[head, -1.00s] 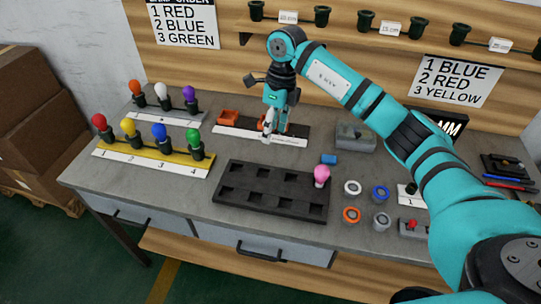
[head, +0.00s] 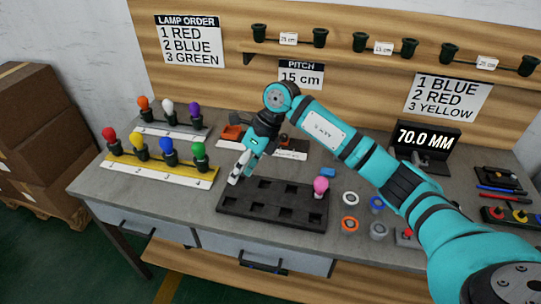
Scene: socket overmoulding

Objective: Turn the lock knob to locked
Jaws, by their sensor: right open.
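My right gripper (head: 236,181) reaches in from the right and points down over the back left edge of the black tray (head: 270,222). It is open, and I see nothing between its fingers. A dark fixture with an orange block (head: 232,132) at its left end and a white label strip (head: 290,154) at its front stands behind the gripper. My wrist and gripper cover the middle of this fixture. A small dark part (head: 284,139) shows at its right side. I cannot tell whether this is the lock knob or how it is turned. My left gripper is not in view.
A pink bulb (head: 320,185) stands at the tray's right end. Coloured bulbs stand in a yellow rack (head: 160,167) and a white rack at left. Rings, including an orange ring (head: 349,225), lie right of the tray. A 70.0 MM display (head: 428,138) stands at back right.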

